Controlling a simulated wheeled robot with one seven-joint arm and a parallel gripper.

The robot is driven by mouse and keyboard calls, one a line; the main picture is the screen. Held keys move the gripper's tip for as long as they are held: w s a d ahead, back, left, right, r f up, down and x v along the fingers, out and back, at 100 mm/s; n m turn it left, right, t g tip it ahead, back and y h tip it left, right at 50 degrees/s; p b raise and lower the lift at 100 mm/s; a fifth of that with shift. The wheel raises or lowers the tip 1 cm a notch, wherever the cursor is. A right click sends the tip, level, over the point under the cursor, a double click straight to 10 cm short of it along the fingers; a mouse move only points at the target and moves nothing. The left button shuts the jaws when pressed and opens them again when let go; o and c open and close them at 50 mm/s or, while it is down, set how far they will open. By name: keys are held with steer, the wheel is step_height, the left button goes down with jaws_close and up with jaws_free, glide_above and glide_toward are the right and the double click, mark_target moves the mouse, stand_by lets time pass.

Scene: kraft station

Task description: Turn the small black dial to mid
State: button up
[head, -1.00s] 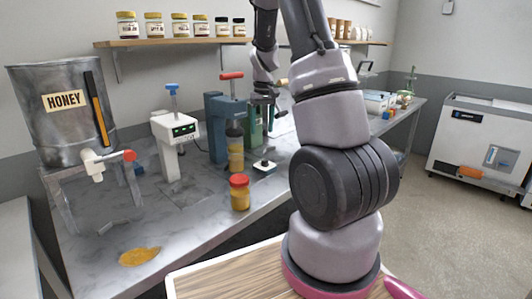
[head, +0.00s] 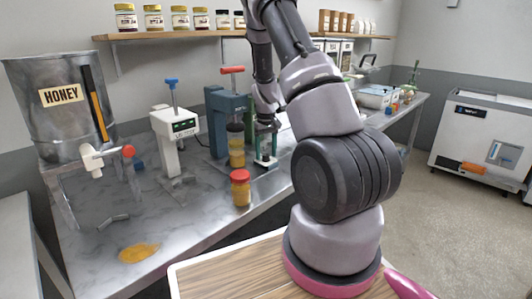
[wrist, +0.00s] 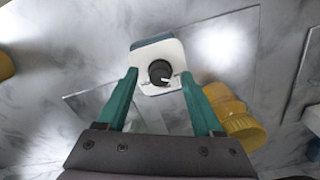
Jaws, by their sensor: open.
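The small black dial (wrist: 159,72) sits on top of a small white box (wrist: 148,55) on the counter. It has a white pointer line, which points to the right and slightly down in the wrist view. My gripper (wrist: 158,76) is open, with its two green fingers on either side of the box and the dial between their tips. In the head view my gripper (head: 266,145) is low over the white box (head: 264,164), and its fingers hide the dial. I cannot tell whether the fingers touch the box.
A red-lidded jar (head: 240,189) and a press (head: 221,110) with a red handle and a jar are close on the left. A white machine (head: 176,140) with a blue handle and a honey tank (head: 62,120) stand farther left. A honey puddle (head: 138,252) lies on the counter.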

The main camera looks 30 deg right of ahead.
jaws_close()
stand_by(0.4)
steer(key=m, duration=0.5)
steer(key=shift+m, duration=0.4)
steer(key=m, duration=0.5)
steer(key=shift+m, duration=0.4)
jaws_free()
